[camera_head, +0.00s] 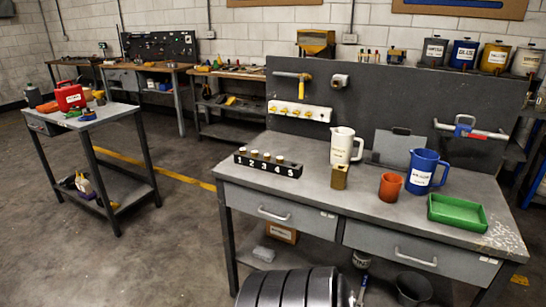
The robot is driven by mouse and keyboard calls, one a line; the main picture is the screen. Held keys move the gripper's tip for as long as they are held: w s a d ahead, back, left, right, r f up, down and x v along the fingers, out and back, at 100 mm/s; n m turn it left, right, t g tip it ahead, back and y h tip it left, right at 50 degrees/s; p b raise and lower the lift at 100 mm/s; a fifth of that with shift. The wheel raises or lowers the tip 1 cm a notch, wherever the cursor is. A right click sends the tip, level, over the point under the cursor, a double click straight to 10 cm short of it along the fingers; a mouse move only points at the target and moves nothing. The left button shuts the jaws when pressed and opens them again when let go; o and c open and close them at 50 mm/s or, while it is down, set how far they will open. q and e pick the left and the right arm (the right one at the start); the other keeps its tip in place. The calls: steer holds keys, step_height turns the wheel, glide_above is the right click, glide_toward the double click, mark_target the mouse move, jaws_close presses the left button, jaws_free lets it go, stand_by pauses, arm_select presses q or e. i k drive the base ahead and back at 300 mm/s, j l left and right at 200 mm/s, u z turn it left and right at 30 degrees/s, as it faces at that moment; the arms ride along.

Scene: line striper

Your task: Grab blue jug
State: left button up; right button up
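The blue jug (431,161) stands upright on the right part of the grey workbench (315,204). It has a white label with dark print, and its handle is on the right side. An orange-red cup (391,186) is just left of it, and a green tray (457,213) is just right and in front. Neither of my grippers shows in the head view.
A white jug (342,146), a brass-coloured block (340,177) and a black numbered rack (268,163) stand farther left on the bench. A dark back panel (375,107) rises behind. The bench's front middle is clear. A smaller table (78,121) stands at left, with open floor between.

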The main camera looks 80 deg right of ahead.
mark_target(424, 163)
steer(key=k+l+z, duration=0.1)
steer(key=z, duration=3.45)
steer(key=j, duration=0.25)
steer(key=i, duration=0.05)
